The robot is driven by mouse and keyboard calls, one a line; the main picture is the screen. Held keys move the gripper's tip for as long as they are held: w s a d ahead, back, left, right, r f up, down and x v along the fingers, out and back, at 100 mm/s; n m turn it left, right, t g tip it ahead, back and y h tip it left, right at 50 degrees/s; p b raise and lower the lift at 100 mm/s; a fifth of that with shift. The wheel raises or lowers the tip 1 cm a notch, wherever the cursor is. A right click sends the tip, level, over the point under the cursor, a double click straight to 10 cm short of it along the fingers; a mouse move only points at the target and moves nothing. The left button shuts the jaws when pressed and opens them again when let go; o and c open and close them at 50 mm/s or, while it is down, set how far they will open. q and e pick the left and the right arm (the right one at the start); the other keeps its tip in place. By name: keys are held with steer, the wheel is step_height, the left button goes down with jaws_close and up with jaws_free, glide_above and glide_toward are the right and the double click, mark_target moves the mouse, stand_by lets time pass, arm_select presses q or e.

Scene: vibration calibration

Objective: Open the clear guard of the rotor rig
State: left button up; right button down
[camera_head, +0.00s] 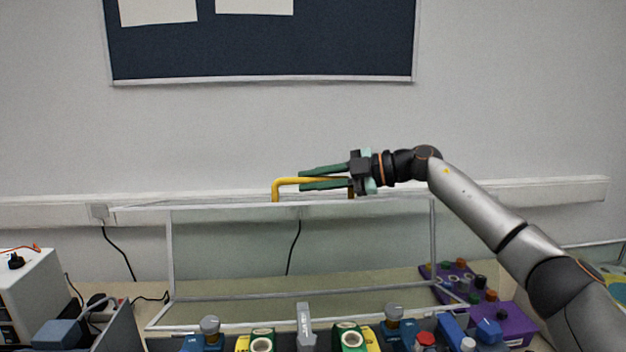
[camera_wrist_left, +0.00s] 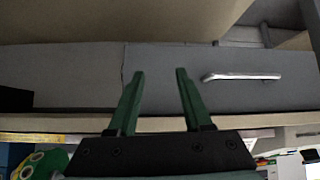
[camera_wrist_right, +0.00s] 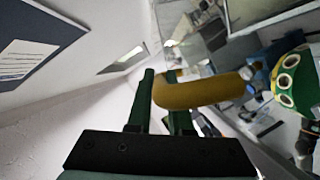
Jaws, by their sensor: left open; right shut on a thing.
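The clear guard (camera_head: 300,245) shows in the head view as see-through panels with pale grey edges. It rises behind the rotor rig's yellow-and-green bearing blocks (camera_head: 350,338). A yellow bar handle (camera_head: 285,184) stands at its top edge. My right gripper (camera_head: 301,179) is shut on the handle, with its green fingers above and below the bar. The handle (camera_wrist_right: 205,91) is also at the fingers in the right wrist view. My left gripper (camera_wrist_left: 155,75) is open and empty, facing a grey drawer front; it is outside the head view.
A purple block (camera_head: 510,325) with coloured knobs stands at the right, under my right arm. A white box (camera_head: 30,290) and a blue-grey part (camera_head: 60,335) stand at the left. The wall with a dark board (camera_head: 260,45) is behind. A metal drawer handle (camera_wrist_left: 240,76) shows in the left wrist view.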

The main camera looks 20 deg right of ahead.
steer(key=c, duration=0.8)
jaws_free()
steer(key=shift+f, duration=0.1)
steer(key=shift+c, duration=0.2)
steer(key=b+v, duration=0.1)
steer(key=v, duration=1.1)
steer(key=shift+s+d, duration=0.15)
steer(key=shift+d, duration=0.05)
